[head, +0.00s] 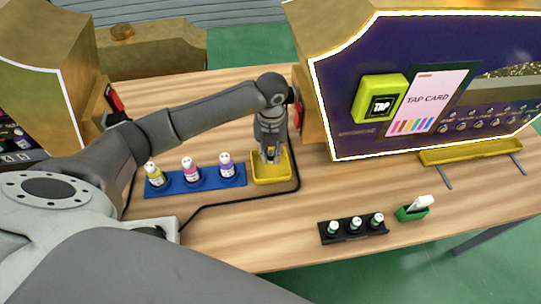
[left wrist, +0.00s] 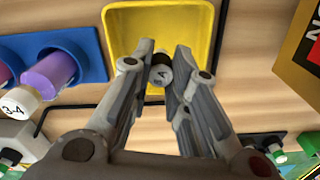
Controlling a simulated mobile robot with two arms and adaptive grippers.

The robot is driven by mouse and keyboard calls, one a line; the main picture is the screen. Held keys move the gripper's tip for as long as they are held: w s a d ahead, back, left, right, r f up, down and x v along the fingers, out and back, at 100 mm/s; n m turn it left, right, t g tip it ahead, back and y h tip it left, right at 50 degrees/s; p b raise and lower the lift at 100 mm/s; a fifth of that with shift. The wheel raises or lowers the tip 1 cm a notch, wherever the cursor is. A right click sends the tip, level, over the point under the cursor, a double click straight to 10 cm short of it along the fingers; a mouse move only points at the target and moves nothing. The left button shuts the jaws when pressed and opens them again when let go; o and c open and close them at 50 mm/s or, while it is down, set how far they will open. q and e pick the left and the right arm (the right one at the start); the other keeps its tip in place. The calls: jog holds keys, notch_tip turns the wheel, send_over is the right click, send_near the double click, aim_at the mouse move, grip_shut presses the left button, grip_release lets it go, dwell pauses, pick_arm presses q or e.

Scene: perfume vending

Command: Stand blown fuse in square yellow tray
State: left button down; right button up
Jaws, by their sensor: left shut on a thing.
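The square yellow tray (head: 272,180) stands on the wooden table, just right of the blue bottle rack. It also shows at the top of the left wrist view (left wrist: 122,35). My left gripper (head: 270,156) points down over the tray. It is shut on the blown fuse (left wrist: 161,74), a small dark cylinder with a pale, marked end facing the wrist camera. The fuse is held between the fingertips over the tray's near side. I cannot tell whether its lower end touches the tray floor. My right gripper is not in view.
The blue rack (head: 160,191) holds three bottles. A black rack (head: 327,237) with three small white-capped green items stands front right, beside a green holder (head: 405,215). A purple vending machine (head: 335,90) rises behind. A black cable (head: 240,201) runs around the tray.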

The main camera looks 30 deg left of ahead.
aim_at(271, 153)
pick_arm(q)
notch_tip(271, 153, down, 2)
jog(key=shift+s+f, duration=0.1)
jog(key=shift+f, duration=0.2)
jog(key=shift+f, duration=0.1)
jog(key=c, duration=1.4)
grip_release()
jog(key=shift+r, duration=0.35)
notch_tip(271, 153, up, 12)
jog(key=shift+f+b, duration=0.2)
jog(key=shift+b, duration=0.35)
